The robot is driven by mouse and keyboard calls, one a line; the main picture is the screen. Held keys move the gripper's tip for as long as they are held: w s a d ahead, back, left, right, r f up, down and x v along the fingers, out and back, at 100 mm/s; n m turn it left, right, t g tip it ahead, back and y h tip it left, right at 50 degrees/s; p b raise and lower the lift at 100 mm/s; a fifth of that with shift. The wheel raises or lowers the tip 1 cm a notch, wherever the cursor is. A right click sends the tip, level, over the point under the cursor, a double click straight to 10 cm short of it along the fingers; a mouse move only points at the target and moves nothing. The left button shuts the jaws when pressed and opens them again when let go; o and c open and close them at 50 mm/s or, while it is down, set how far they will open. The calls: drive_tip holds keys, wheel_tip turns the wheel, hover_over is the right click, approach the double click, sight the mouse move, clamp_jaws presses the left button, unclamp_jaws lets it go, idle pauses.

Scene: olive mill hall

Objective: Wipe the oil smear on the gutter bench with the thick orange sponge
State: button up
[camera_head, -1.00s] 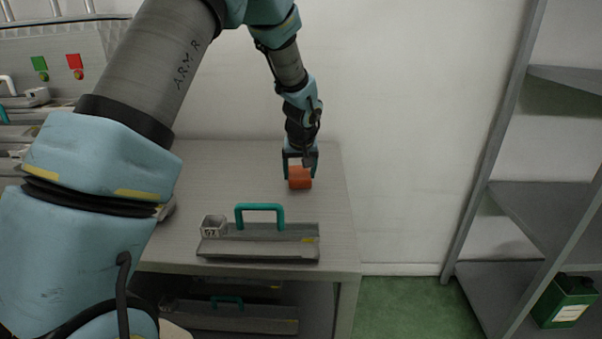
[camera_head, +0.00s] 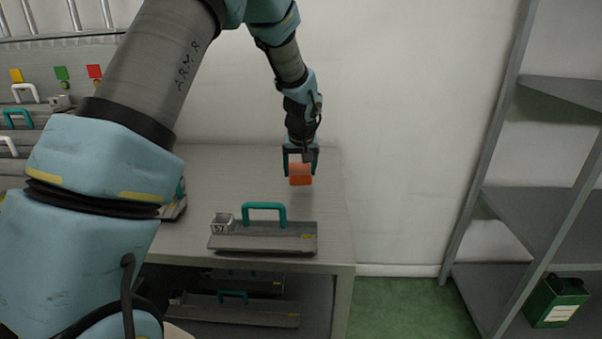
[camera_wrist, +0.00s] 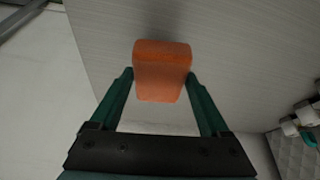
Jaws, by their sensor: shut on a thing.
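The thick orange sponge (camera_head: 300,174) is held between the fingers of my gripper (camera_head: 300,160), over the back right part of the light grey bench (camera_head: 235,180). In the wrist view the sponge (camera_wrist: 162,72) sits between the two green fingertips (camera_wrist: 162,76), with the bench top (camera_wrist: 230,50) beyond it. The sponge looks a little above the bench, but I cannot tell the exact gap. I make out no oil smear on the visible bench top; part of the bench is hidden behind my arm.
A grey tray-like plate with a teal handle (camera_head: 264,236) lies at the bench's front. Similar plates (camera_head: 240,312) lie on the shelf below. A white wall (camera_head: 420,130) stands close behind. A grey rack (camera_head: 500,210) with a green can (camera_head: 556,300) stands at right.

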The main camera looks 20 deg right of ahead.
drive_tip(key=shift+r+p, duration=0.95)
drive_tip(key=shift+r, duration=0.8)
